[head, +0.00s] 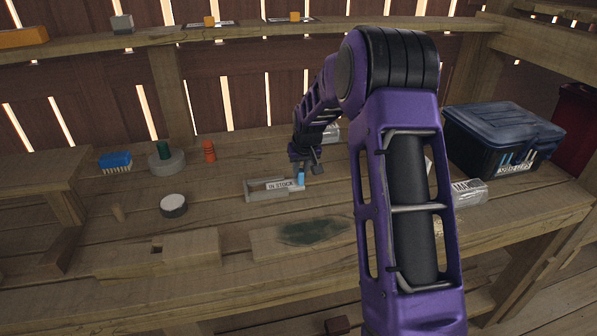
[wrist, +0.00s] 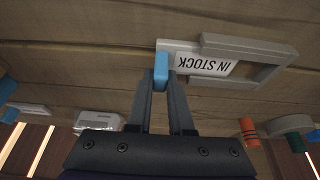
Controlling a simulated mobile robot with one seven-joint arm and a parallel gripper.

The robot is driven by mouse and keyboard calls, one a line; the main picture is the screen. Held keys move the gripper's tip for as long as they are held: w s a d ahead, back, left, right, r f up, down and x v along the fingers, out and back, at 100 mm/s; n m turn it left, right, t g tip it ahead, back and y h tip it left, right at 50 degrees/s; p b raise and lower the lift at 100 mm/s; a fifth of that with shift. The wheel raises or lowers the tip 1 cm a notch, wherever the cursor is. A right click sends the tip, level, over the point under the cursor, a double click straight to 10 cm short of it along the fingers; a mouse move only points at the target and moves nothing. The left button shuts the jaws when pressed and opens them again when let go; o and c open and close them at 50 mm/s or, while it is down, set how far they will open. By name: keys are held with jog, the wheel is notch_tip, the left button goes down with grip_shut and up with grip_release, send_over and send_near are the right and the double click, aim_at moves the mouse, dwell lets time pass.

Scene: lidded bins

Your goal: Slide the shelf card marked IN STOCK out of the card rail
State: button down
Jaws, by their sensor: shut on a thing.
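The white card marked IN STOCK (head: 283,185) sits in a grey card rail (head: 262,197) lying on the wooden bench. In the wrist view the card (wrist: 205,66) reads upside down, and its left part reaches past the left end of the upper bar of the rail (wrist: 285,62). A blue tab (wrist: 161,70) is at the card's left end there; in the head view the tab (head: 301,178) is at the right end. My gripper (wrist: 163,84) is shut on this tab. The fingertips hide part of the tab.
A dark lidded bin (head: 500,140) and a clear container (head: 468,194) are on the right. A blue brush (head: 115,161), an orange ribbed piece (head: 209,151) and a round white-topped tin (head: 173,205) are on the left. A dark stain (head: 312,231) marks the bare front boards.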

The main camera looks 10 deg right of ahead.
jog(key=shift+d, duration=2.45)
jog(key=shift+d+p, duration=0.15)
jog(key=shift+p, duration=0.15)
jog(key=shift+d, duration=0.95)
jog(key=shift+r, duration=0.1)
notch_tip(320, 180, up, 6)
jog(key=p, duration=0.3)
jog(key=shift+p, duration=0.35)
